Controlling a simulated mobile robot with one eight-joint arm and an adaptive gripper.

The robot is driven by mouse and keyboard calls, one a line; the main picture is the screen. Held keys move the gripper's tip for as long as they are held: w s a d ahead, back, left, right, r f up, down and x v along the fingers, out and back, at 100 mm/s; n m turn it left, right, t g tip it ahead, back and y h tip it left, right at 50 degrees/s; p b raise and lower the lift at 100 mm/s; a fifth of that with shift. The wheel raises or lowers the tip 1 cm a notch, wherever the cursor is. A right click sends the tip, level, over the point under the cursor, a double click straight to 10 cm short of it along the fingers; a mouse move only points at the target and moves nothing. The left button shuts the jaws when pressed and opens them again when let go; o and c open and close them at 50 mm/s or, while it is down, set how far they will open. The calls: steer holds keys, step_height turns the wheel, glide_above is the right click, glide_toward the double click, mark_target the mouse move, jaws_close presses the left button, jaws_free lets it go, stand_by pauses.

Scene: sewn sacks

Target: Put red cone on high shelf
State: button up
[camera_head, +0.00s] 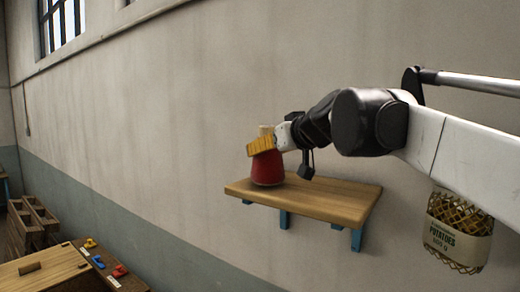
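The red cone (267,170) is at the left part of the wooden shelf (330,203), with a pale tip (265,130) showing on top. It looks close to upright. Its base appears to be at the shelf board, but I cannot tell whether it rests on it or hangs just above. My gripper (263,146) reaches in from the right, and its ridged orange finger crosses in front of the cone's upper part. The other finger is hidden, so I cannot tell whether the gripper is closed on the cone.
The shelf has blue brackets (356,240) and its right part is bare. A mesh potato sack (457,232) is at the right, below my arm. At lower left are a wooden table (40,272), small coloured items (119,271) and wooden crates (33,222).

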steer(key=shift+f+b, duration=0.3)
steer(key=shift+f, duration=0.15)
stand_by(0.3)
steer(key=o, duration=1.3)
steer(key=shift+o, duration=0.2)
